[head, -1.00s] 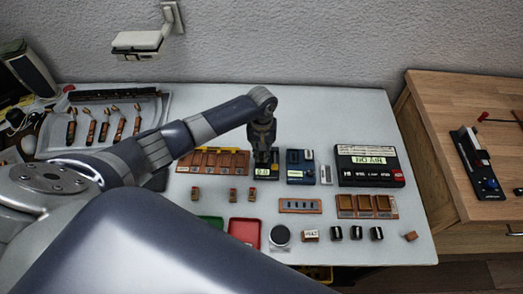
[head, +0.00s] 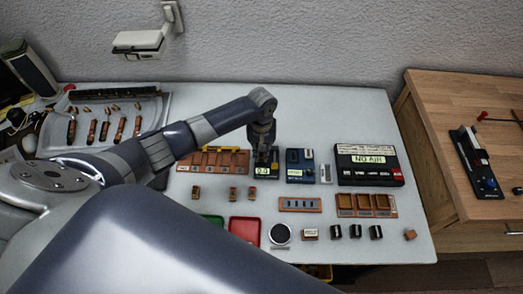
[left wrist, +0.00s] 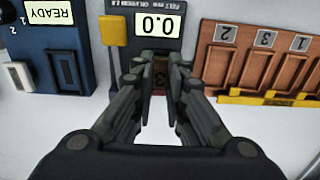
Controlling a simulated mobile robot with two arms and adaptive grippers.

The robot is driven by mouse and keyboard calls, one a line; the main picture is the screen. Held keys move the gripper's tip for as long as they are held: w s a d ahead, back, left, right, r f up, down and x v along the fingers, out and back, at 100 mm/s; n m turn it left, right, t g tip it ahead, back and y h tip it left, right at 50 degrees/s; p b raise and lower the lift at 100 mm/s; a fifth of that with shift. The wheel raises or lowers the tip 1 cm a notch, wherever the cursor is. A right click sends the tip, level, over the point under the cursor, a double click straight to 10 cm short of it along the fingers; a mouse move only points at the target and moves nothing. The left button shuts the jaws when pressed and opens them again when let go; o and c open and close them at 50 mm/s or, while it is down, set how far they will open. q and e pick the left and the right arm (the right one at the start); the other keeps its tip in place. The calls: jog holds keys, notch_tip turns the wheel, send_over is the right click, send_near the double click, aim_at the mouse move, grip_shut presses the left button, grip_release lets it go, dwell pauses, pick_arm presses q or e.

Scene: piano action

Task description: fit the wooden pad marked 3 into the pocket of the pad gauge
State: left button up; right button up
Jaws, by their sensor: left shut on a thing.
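The pad gauge (head: 274,179) is a dark box with a lit display, near the middle of the white table. In the left wrist view the gauge (left wrist: 118,12) shows 0.0 on its display, with a yellow block at its side. My left gripper (head: 263,157) points down at the gauge. In the left wrist view my left gripper (left wrist: 160,66) is shut on the brown wooden pad (left wrist: 160,73), at the gauge's edge below the display. A dim 3 seems to show there. The pocket is hidden by the fingers and pad, so I cannot tell how the pad sits.
A wooden rack (left wrist: 250,70) with places marked 2, 3 and 1 lies close beside the gauge. A blue device (head: 300,167) reading READY stands on the other side. A black NO AIR box (head: 369,176) is farther right. Small blocks and red and green trays lie in front.

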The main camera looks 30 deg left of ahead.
pick_arm(q)
jog(key=shift+p, duration=0.35)
dwell(0.5)
jog(key=shift+f, duration=0.1)
jog(key=o, duration=0.8)
jog(key=shift+o, duration=0.2)
jog(key=shift+r+p, duration=3.55)
jog(key=shift+p, duration=0.55)
